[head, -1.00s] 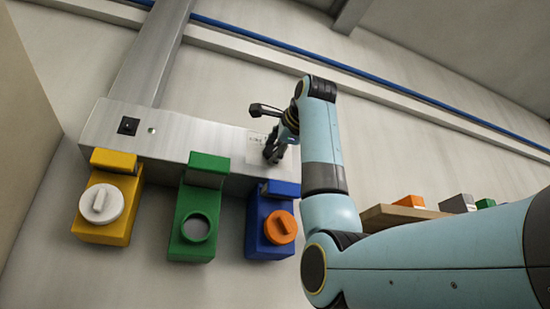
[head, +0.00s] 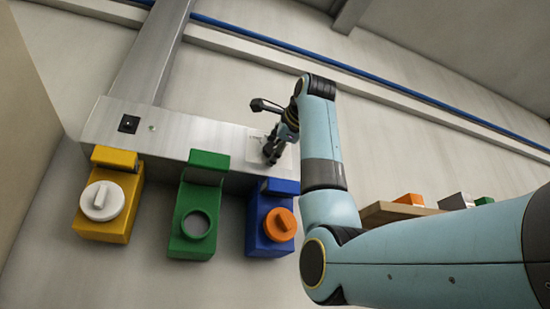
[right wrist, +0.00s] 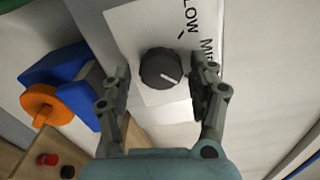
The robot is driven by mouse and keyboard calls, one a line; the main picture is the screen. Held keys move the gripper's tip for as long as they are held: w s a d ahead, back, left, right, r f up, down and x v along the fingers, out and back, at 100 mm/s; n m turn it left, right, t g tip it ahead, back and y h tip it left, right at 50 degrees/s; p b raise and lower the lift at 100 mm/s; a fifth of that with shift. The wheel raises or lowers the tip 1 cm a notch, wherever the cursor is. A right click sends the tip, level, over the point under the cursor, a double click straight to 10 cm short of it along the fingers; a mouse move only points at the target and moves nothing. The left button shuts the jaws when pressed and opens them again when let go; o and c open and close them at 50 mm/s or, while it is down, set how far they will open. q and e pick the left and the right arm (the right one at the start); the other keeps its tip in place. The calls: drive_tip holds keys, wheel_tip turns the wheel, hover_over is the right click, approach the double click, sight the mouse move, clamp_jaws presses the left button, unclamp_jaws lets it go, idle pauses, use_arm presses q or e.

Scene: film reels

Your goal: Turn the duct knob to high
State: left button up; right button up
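The duct knob (right wrist: 161,68) is a round dark grey knob with a white pointer line, on a white label plate (right wrist: 124,22) fixed to the metal duct. In the right wrist view the word LOW and part of a second word starting with MI can be read. The pointer line aims toward the right finger; no word HIGH can be seen. My right gripper (right wrist: 162,91) is open, one finger on each side of the knob, with a visible gap to it on both sides. In the head view my right gripper (head: 272,150) is at the plate and hides the knob. My left gripper is out of view.
Below the duct (head: 180,140) hang a yellow box (head: 110,228) with a white cap, a green box (head: 185,245) with a round opening and a blue box (head: 262,243) with an orange cap. A wooden shelf (head: 385,214) with small items is at the right.

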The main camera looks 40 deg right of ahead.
drive_tip(key=v, duration=1.2)
drive_tip(key=shift+f, duration=0.1)
idle(0.4)
